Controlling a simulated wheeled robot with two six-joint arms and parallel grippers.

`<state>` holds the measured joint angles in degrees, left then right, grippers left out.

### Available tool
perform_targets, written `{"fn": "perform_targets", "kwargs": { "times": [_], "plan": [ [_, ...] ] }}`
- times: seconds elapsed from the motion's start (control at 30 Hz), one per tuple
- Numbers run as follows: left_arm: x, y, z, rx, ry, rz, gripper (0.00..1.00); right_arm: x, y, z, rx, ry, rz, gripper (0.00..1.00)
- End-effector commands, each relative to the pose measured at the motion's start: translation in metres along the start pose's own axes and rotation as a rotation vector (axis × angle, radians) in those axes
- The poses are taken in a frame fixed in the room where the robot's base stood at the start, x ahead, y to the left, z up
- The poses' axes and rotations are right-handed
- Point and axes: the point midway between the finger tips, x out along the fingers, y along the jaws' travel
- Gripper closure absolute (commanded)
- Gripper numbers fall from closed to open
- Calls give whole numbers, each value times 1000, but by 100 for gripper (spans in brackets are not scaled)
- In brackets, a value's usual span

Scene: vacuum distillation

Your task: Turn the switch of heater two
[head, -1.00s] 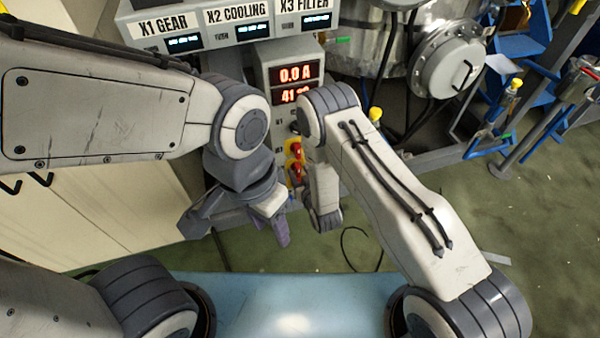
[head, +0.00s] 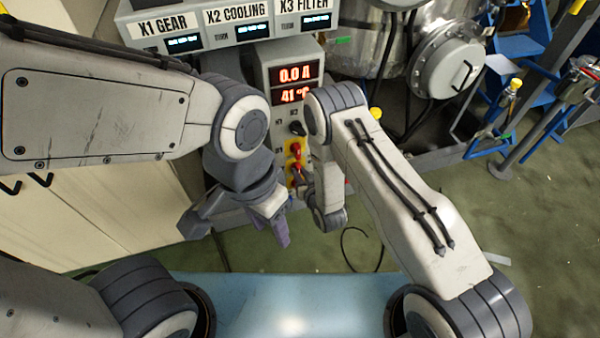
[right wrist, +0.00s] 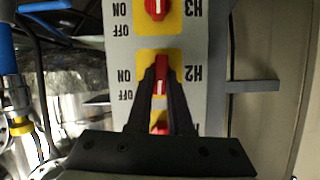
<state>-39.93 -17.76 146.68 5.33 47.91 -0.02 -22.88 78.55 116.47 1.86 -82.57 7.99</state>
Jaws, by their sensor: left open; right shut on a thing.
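Heater two's red switch, labelled H2 (right wrist: 161,62), sits on a yellow plate in the middle of the right wrist view, where the panel appears upside down. My right gripper (right wrist: 161,74) has its dark fingers closed on either side of this switch. The red handle points roughly upright in that view, and the fingers hide part of it. ON and OFF labels stand at its left. In the head view my right gripper (head: 301,176) is at the control box, largely hidden by its own arm. My left gripper (head: 238,230) hangs open and empty in front of the cabinet.
The H3 switch (right wrist: 157,8) and another red switch (right wrist: 160,122) flank H2 closely. The control box display (head: 295,84) reads 0.0 A and 41 °C, with a black knob (head: 297,128) below. A steel vessel (head: 375,45) stands behind at right.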

Motion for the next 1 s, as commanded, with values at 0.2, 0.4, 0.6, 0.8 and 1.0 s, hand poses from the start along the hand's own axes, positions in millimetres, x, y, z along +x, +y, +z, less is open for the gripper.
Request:
{"fn": "perform_targets", "kwargs": {
  "times": [0.2,0.4,0.6,0.8,1.0],
  "plan": [
    [3,0,0,0,0,0,50,2,4,-1,166,6,-64,100],
    [8,-1,0,0,0,0,50,2,6,0,342,8,-138,100],
    [14,-1,1,0,0,0,50,3,8,1,516,9,-213,100],
    [22,-2,1,0,0,0,50,4,10,2,692,10,-285,100],
    [31,-2,2,0,0,0,50,4,11,4,866,10,-360,100]
  ]
}}
